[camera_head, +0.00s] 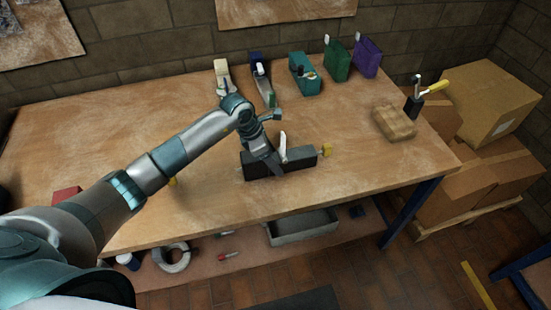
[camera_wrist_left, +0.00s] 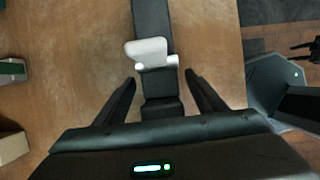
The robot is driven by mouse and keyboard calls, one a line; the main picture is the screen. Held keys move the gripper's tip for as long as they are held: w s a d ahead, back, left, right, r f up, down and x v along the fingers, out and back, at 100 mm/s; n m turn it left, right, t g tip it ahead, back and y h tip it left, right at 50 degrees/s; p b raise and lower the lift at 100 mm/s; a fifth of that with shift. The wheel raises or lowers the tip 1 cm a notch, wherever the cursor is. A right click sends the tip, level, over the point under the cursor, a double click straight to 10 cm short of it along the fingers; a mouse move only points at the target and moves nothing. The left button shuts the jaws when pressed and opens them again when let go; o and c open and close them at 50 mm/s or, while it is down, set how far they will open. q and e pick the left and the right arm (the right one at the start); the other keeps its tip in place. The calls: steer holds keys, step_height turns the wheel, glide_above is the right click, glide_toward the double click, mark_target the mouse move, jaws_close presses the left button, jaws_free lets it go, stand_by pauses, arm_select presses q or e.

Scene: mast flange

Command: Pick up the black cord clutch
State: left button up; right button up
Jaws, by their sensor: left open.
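The black cord clutch (camera_head: 300,155) is a long dark block lying near the front middle of the wooden table, with a pale lever (camera_head: 283,147) standing up from it. In the left wrist view the clutch (camera_wrist_left: 152,18) runs up the picture, and its white lever (camera_wrist_left: 148,52) sticks out to the left. My left gripper (camera_wrist_left: 160,79) is open, with one finger on each side of the clutch and a visible gap on both sides. In the head view the left gripper (camera_head: 270,158) is over the clutch and hides part of it.
Several tools and a green box (camera_head: 337,60) and purple box (camera_head: 366,57) line the back. The table (camera_head: 215,195) is clear in front.

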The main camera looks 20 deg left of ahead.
arm_select(q)
steer(key=shift+x, duration=0.9)
steer(key=shift+d+f, duration=0.1)
steer(key=shift+f, duration=0.15)
arm_select(e)
steer(key=shift+d+r, duration=0.4)
steer(key=shift+r, duration=0.1)
arm_select(q)
steer(key=shift+r, duration=0.1)
steer(key=c, duration=1.4)
steer(key=shift+w, duration=0.1)
steer(key=shift+c, duration=0.2)
arm_select(e)
steer(key=shift+a, duration=0.35)
